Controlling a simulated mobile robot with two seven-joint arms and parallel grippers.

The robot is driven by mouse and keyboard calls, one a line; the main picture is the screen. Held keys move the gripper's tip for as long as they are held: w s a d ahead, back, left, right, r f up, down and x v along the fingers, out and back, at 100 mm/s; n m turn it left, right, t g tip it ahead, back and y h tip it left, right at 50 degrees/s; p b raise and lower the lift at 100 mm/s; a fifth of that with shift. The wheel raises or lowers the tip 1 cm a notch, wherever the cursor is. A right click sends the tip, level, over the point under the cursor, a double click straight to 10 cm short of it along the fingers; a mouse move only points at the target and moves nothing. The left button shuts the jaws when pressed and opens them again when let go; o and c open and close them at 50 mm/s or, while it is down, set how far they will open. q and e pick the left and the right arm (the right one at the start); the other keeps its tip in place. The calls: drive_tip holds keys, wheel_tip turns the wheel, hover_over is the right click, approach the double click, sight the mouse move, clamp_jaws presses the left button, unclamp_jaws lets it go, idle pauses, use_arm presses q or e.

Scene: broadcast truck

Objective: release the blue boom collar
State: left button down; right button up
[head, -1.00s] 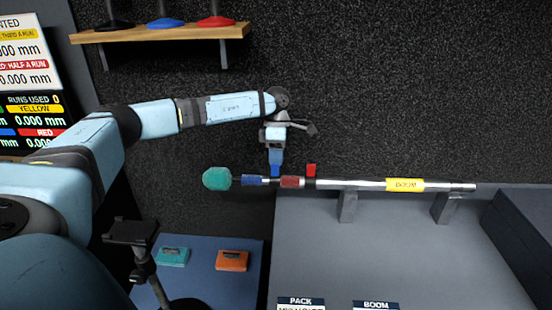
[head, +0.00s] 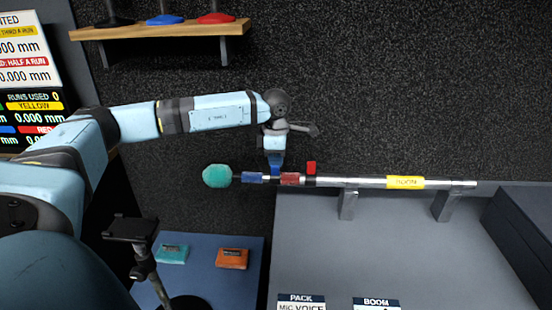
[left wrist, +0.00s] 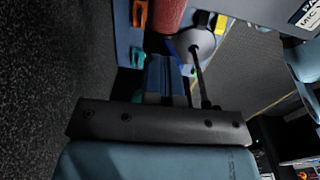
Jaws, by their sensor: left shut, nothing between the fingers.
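The boom pole lies level on its supports in the head view, with a teal foam end at left. The blue boom collar (head: 252,178) sits just right of the foam end. A red collar (head: 292,179) is farther right, with a red tab (head: 311,167) above the pole beside it. A bright blue tab (head: 275,168) stands above the pole between the collars. My left gripper (head: 274,157) points down, shut and empty, just above this tab; contact cannot be told. In the left wrist view its blue-grey fingers (left wrist: 166,82) are together below the red collar (left wrist: 168,14). My right gripper is not in view.
The pole rests on two grey brackets (head: 348,204) above a grey bench (head: 400,260). A phone-like stand (head: 131,228) rises at lower left, near teal (head: 172,254) and orange (head: 232,259) packs. A wooden shelf (head: 160,31) hangs above. The wall above the pole's right part is clear.

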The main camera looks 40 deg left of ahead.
sight(275, 170)
use_arm(q)
drive_tip(key=shift+s+d+f+t+y+b, duration=0.3)
drive_tip(key=shift+s+t+y+b, duration=0.15)
drive_tip(key=shift+t+b, duration=0.15)
drive_tip(key=shift+s+d+f+t+y+b, duration=0.15)
drive_tip(key=shift+s+d+t+y+b, duration=0.15)
drive_tip(key=shift+t+y+b, duration=0.3)
drive_tip(key=shift+s+d+f+t+y+b, duration=0.15)
drive_tip(key=shift+s+d+t+y+b, duration=0.3)
drive_tip(key=shift+b, duration=0.35)
drive_tip(key=shift+s+d+f+b, duration=0.1)
drive_tip(key=shift+s+f+b, duration=0.05)
drive_tip(key=shift+b, duration=0.35)
drive_tip(key=shift+r, duration=0.25)
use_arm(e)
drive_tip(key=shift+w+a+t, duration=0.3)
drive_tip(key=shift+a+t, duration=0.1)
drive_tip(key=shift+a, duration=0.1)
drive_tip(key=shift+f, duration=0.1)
use_arm(q)
drive_tip(key=shift+w+a+f, duration=0.35)
drive_tip(key=shift+w+a, duration=0.15)
drive_tip(key=shift+w, duration=0.1)
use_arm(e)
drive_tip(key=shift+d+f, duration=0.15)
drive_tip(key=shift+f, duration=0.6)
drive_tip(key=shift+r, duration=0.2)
